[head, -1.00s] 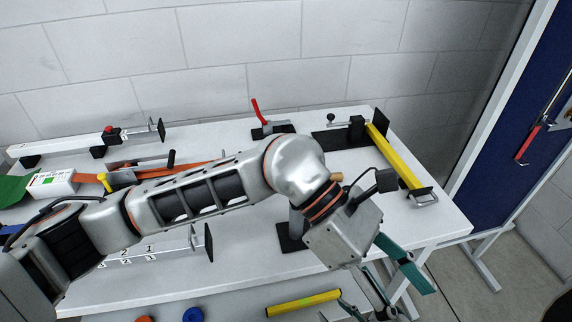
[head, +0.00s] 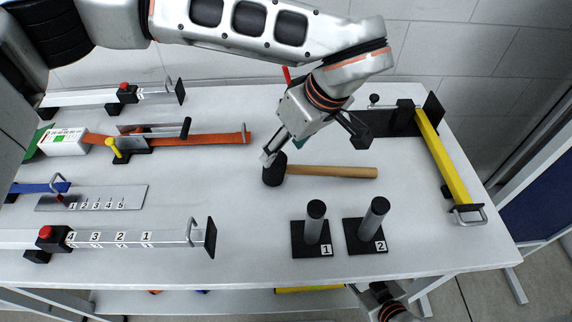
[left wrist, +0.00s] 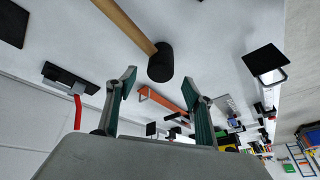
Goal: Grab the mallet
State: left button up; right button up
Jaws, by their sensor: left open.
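The mallet has a black head (head: 274,171) and a light wooden handle (head: 335,172). It lies on the white table, its handle pointing right in the head view. My left gripper (head: 284,150) is open and empty, close to the mallet head on its far side. In the left wrist view the mallet head (left wrist: 160,64) shows just beyond the gap between the open teal fingers (left wrist: 160,80), with the handle running to the upper left. Whether a finger touches the mallet is unclear. Part of my right arm shows at the bottom edge of the head view; its jaws are not clear.
Two black-based posts, marked 1 (head: 314,225) and 2 (head: 373,225), stand in front of the mallet. A yellow bar (head: 442,157) is at the right end. Numbered rails (head: 120,238) and an orange strip (head: 200,138) lie left. The table around the handle is clear.

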aim_at(278, 158)
pick_arm(q)
jog(key=x, duration=0.5)
jog(key=shift+a+f, duration=0.15)
grip_shut()
